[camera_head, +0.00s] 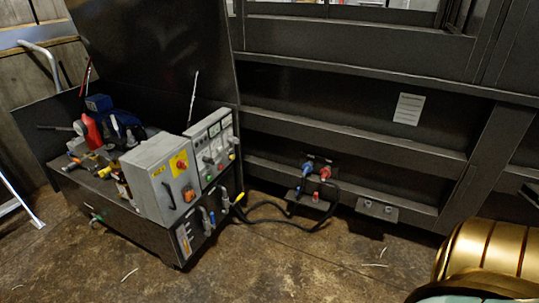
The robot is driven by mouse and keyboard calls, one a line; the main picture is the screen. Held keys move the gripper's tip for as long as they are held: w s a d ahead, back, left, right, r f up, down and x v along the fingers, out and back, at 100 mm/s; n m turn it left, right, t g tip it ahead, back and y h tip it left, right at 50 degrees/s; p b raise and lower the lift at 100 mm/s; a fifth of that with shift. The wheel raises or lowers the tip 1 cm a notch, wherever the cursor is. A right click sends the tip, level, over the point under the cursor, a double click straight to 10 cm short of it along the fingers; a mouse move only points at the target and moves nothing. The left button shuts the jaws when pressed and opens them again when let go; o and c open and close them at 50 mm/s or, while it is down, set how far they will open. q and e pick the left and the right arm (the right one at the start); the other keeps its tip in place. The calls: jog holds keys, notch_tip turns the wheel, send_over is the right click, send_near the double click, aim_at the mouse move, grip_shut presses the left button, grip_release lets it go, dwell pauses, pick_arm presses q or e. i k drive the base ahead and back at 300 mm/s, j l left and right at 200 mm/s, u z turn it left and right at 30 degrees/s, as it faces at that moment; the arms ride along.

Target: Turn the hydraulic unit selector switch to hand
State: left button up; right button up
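The hydraulic unit (140,228) stands on the floor at the left, a dark low cabinet with equipment on top. A grey control box (148,172) sits on its front part, with a red knob on a yellow plate (181,164) and an orange button (189,194) on its side. Beside it a lighter panel (216,135) carries gauges and small knobs. Which of these controls is the selector switch, and its position, are too small to tell. Neither of my grippers is in view.
Black hoses (270,222) run along the floor from the unit to blue and red couplings (325,173) on the dark compactor wall (345,120). A white ladder-like frame (20,203) leans at far left. The concrete floor (290,265) in front is mostly clear.

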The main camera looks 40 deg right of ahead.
aim_at(204, 159)
jog(key=z, duration=0.9)
jog(key=i+l, duration=1.75)
jog(key=i, duration=0.15)
jog(key=k+l+z, duration=0.05)
